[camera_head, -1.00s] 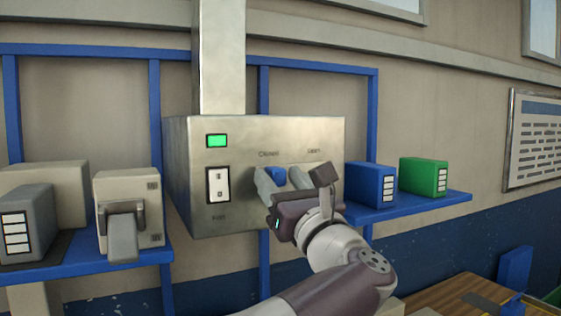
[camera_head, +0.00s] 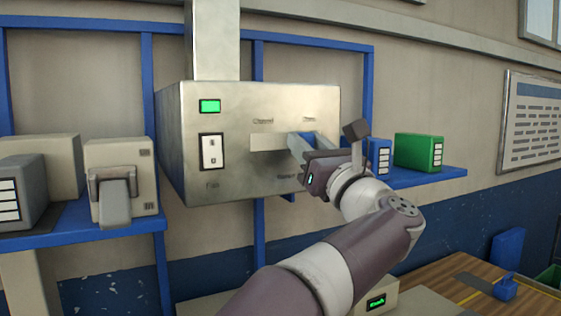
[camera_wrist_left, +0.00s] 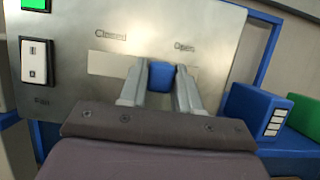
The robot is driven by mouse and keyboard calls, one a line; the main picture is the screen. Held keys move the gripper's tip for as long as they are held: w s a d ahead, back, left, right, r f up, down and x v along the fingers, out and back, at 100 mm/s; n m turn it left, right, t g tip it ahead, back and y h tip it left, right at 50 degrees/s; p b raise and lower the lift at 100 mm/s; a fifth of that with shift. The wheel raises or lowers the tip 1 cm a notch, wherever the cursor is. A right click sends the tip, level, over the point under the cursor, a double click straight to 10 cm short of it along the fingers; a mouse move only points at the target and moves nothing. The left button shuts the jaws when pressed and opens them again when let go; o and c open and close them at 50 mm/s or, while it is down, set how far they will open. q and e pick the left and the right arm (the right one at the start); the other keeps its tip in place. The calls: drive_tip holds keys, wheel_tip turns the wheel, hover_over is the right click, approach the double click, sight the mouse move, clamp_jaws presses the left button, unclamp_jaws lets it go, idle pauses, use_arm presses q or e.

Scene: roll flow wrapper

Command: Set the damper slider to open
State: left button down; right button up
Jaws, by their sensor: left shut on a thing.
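The damper slider's blue knob (camera_wrist_left: 162,76) sits in the pale slot plate (camera_wrist_left: 108,65) on the steel box (camera_head: 230,175). My left gripper (camera_head: 302,143) is shut on the knob, with one finger on each side of it, as the left wrist view shows. The "Closed" label (camera_wrist_left: 111,35) is above the left part of the slot. The "Open" label (camera_wrist_left: 185,47) is above the right part, and the knob is slightly left of it in the wrist view. In the head view the fingers partly hide the knob and the slot's right end. My right gripper is out of view.
A rocker switch (camera_head: 211,152) and a lit green lamp (camera_head: 210,106) are on the box's left side. A blue box (camera_head: 378,156) and a green box (camera_head: 418,152) stand on the blue shelf right of my gripper. A grey-handled unit (camera_head: 122,180) stands on the left shelf.

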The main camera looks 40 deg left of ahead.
use_arm(q)
drive_tip(key=shift+w+d+r, duration=0.1)
drive_tip(key=shift+w+d, duration=0.25)
drive_tip(key=shift+w, duration=0.25)
drive_tip(key=shift+w+d+r, duration=0.1)
drive_tip(key=shift+w+d, duration=0.25)
drive_tip(key=shift+w, duration=0.25)
drive_tip(key=c, duration=0.9)
unclamp_jaws()
drive_tip(key=shift+w+d+f, duration=0.15)
drive_tip(key=shift+w+d, duration=0.05)
drive_tip(key=shift+d, duration=0.05)
drive_tip(key=b+v, duration=0.6)
drive_tip(key=v, duration=0.6)
drive_tip(key=shift+s+d+b, duration=0.2)
drive_tip(key=shift+d+b, duration=0.1)
